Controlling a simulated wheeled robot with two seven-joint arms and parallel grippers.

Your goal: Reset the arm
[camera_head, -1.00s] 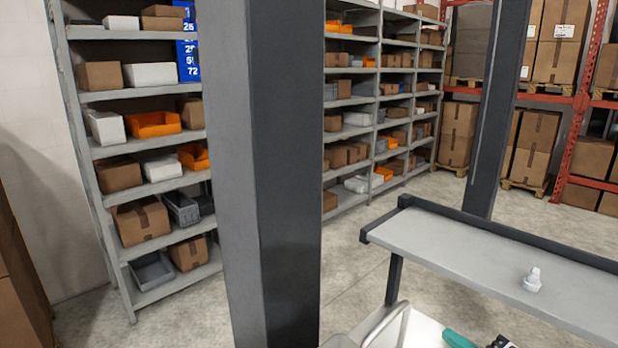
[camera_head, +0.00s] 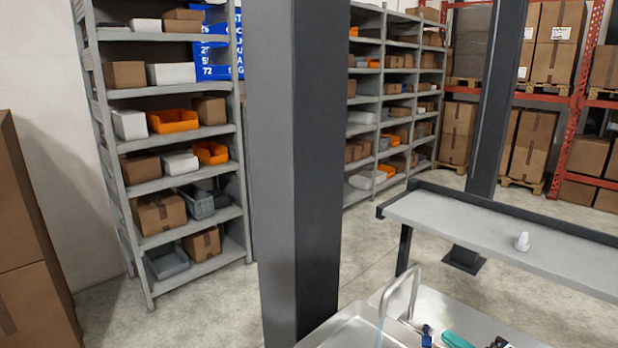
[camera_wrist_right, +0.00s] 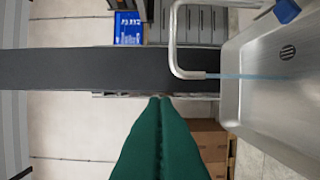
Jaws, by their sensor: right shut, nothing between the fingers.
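My right gripper (camera_head: 452,338) shows at the bottom edge of the head view as a teal finger shape, with a black part to its right. In the right wrist view its green fingers (camera_wrist_right: 160,98) are pressed together with nothing between them. They point toward a dark upright post and stay apart from the faucet. My left gripper is in neither view.
A steel sink (camera_head: 338,328) with a curved faucet (camera_head: 410,284) and a thin blue stream lies beside my right gripper. A dark post (camera_head: 290,170) stands in front. Stocked shelves (camera_head: 185,183) stand behind.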

